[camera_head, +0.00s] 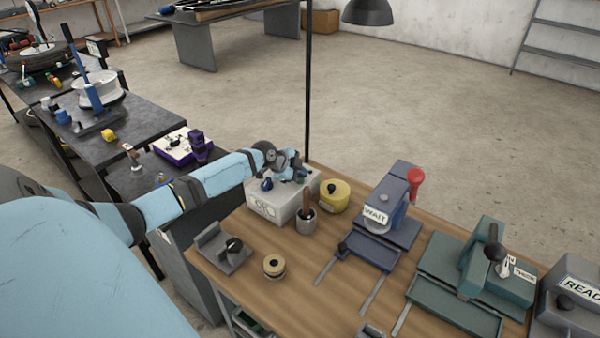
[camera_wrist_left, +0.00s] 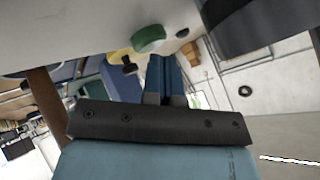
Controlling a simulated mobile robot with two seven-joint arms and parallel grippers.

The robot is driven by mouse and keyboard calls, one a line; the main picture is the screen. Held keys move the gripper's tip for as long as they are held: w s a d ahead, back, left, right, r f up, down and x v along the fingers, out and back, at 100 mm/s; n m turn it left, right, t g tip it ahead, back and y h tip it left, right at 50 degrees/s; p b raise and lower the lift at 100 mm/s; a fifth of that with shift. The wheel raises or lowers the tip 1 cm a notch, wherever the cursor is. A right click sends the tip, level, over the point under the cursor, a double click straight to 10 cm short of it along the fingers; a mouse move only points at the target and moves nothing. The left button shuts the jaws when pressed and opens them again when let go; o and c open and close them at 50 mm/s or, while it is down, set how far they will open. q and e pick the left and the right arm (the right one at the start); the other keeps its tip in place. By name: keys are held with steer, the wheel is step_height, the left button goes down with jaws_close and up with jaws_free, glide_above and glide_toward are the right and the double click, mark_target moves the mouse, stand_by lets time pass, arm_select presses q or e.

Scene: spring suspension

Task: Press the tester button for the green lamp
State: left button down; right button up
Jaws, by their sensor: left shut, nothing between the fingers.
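The tester is a pale box (camera_head: 270,207) with a marked front face, at the back left of the wooden bench in the head view. A green round button (camera_wrist_left: 149,38) sits on its pale surface (camera_wrist_left: 60,28) in the left wrist view, which looks upside down. My left gripper (camera_head: 300,176) is over the box's top, at its right part. Its fingers (camera_wrist_left: 165,62) are shut and empty, with the tips close to the green button; I cannot tell if they touch it. A blue piece (camera_head: 267,184) stands on the box. My right gripper is out of view.
A yellow round tin (camera_head: 335,197) and a grey cup with a brown handle (camera_head: 306,218) stand close to the box. A blue press (camera_head: 385,220) marked WAIT and a green fixture (camera_head: 465,270) are to the right.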

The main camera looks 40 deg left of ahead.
mark_target(300, 179)
arm_select(q)
steer(key=shift+f, duration=0.2)
steer(key=shift+r, duration=0.1)
stand_by(0.4)
steer(key=shift+r+p, duration=0.4)
steer(key=shift+r, duration=0.45)
steer(key=shift+r+p, duration=0.4)
steer(key=shift+r, duration=0.15)
step_height(300, 179, up, 3)
steer(key=shift+f+p, duration=0.2)
steer(key=shift+p, duration=0.65)
steer(key=shift+r+p, duration=0.35)
steer(key=shift+r, duration=0.3)
